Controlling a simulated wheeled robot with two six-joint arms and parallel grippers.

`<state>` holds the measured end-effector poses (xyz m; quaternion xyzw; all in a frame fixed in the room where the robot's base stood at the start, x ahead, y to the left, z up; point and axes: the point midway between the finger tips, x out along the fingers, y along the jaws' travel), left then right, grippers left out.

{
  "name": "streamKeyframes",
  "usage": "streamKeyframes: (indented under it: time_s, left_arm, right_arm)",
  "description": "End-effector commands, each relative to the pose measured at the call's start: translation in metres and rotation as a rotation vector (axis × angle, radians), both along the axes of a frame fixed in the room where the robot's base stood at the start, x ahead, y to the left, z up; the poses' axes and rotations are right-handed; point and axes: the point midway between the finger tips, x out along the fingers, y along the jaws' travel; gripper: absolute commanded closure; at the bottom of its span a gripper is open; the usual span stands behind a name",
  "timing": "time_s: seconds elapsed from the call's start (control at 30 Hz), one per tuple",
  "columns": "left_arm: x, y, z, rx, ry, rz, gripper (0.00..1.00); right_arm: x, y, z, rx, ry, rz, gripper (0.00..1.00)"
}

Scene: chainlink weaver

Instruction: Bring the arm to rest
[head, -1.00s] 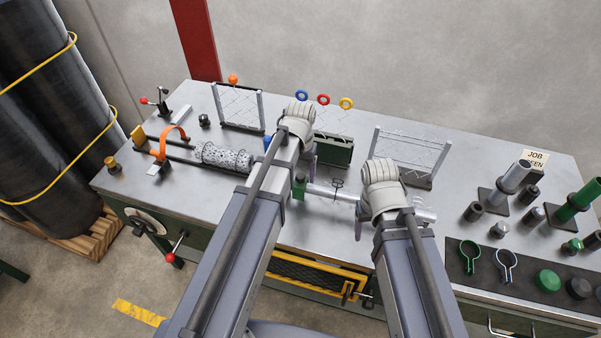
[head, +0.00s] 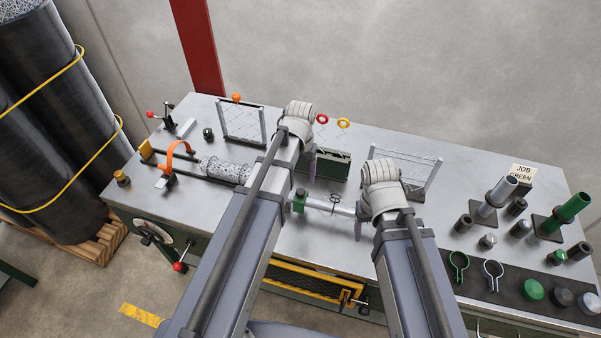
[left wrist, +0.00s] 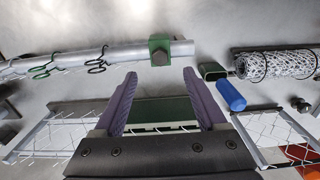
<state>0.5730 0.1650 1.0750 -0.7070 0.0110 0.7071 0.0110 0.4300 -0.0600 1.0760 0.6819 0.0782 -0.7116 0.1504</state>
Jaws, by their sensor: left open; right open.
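My left arm reaches over the middle of the metal bench (head: 255,118). Its wrist hides most of the left gripper (head: 312,166) in the head view. In the left wrist view the left gripper (left wrist: 163,88) has two purple fingers spread wide with nothing held between them. A green slotted block (left wrist: 163,112) shows behind and between them. My right arm reaches over the bench to the right of the left one. Only part of a finger of the right gripper (head: 358,228) shows below its wrist. It is open, and I see nothing held in it.
A silver pipe (head: 328,206) with a green block and a dark clip lies between the arms. A mesh roll (head: 224,171) lies left of them. Wire frames (head: 242,124) stand behind. Posts, caps and a JOB GREEN sign (head: 522,173) are at right.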

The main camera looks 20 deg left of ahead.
Motion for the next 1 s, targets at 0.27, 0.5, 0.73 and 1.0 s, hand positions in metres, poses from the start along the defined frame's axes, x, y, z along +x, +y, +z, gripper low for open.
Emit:
streamKeyframes:
  time_s: [0.27, 0.5, 0.73, 1.0]
  left_arm:
    - [-0.001, 0.000, -0.001, 0.000, 0.000, -0.001, 0.26]
    - [-0.063, -0.053, -0.041, 0.039, 0.019, -0.126, 0.26]
    - [-0.130, -0.096, -0.071, 0.090, 0.036, -0.267, 0.26]
    - [-0.144, -0.105, -0.074, 0.105, 0.041, -0.302, 0.26]
  right_arm:
    - [0.000, 0.000, -0.001, 0.000, 0.000, 0.000, 0.31]
    - [0.000, 0.000, -0.041, -0.001, 0.000, 0.003, 0.31]
    - [0.000, 0.000, -0.072, -0.001, 0.000, 0.006, 0.31]
    - [0.000, 0.000, -0.075, -0.002, 0.000, 0.007, 0.31]
